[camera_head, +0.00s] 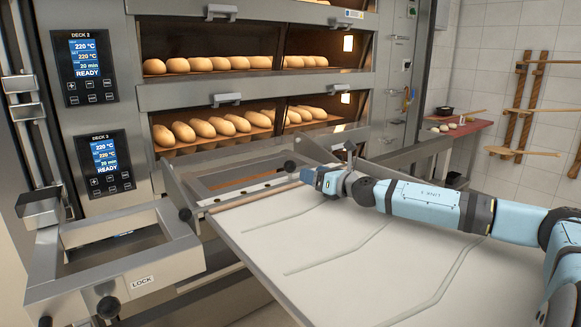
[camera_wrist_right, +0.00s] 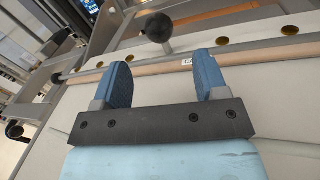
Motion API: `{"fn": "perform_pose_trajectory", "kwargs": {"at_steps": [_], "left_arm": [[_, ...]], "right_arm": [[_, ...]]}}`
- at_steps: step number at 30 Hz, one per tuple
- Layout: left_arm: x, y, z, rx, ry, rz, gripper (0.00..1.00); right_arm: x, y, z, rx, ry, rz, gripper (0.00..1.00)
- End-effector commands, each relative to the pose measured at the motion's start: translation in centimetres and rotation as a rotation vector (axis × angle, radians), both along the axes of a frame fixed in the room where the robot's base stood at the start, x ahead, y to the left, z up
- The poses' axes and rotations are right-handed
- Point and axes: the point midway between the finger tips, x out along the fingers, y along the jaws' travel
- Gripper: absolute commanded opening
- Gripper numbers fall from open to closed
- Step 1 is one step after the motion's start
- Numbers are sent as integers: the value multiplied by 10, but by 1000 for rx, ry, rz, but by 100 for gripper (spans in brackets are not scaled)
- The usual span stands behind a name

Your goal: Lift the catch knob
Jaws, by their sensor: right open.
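The catch knob is most likely the black ball knob (camera_head: 289,166) at the loader's back edge; a label partly hidden by my finger in the right wrist view begins "CA". In that view the knob (camera_wrist_right: 159,28) stands on a short metal stem, ahead of my fingers and roughly between them. My right gripper (camera_head: 306,175) is just right of the knob, above the pale loader belt. In its wrist view the two blue fingers (camera_wrist_right: 163,76) are spread apart with nothing between them. They look apart from the knob. My left gripper is in neither view.
The pale loader belt (camera_head: 330,260) spreads below my right arm. A metal frame (camera_head: 130,265) with a LOCK label and black knobs (camera_head: 108,307) is at the left. Deck ovens with loaves (camera_head: 215,125) stand behind. A wooden bar (camera_wrist_right: 145,69) crosses below the knob.

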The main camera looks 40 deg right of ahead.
Motion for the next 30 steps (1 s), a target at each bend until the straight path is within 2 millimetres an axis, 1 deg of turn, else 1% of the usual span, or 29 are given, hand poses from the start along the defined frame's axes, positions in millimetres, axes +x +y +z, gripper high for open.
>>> {"fn": "perform_pose_trajectory", "kwargs": {"at_steps": [1, 9, 14, 23, 30], "left_arm": [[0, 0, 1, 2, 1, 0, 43], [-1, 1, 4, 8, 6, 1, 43], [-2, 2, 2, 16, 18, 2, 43], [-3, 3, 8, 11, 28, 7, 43], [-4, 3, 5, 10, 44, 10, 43]], "right_arm": [[3, 0, 3, 0, -4, 0, 67], [20, 1, 4, 1, -4, -2, 67], [33, 3, 4, 2, -3, 0, 67], [64, 7, 5, 0, -3, 1, 67], [85, 8, 2, 1, -1, 2, 67]]}}
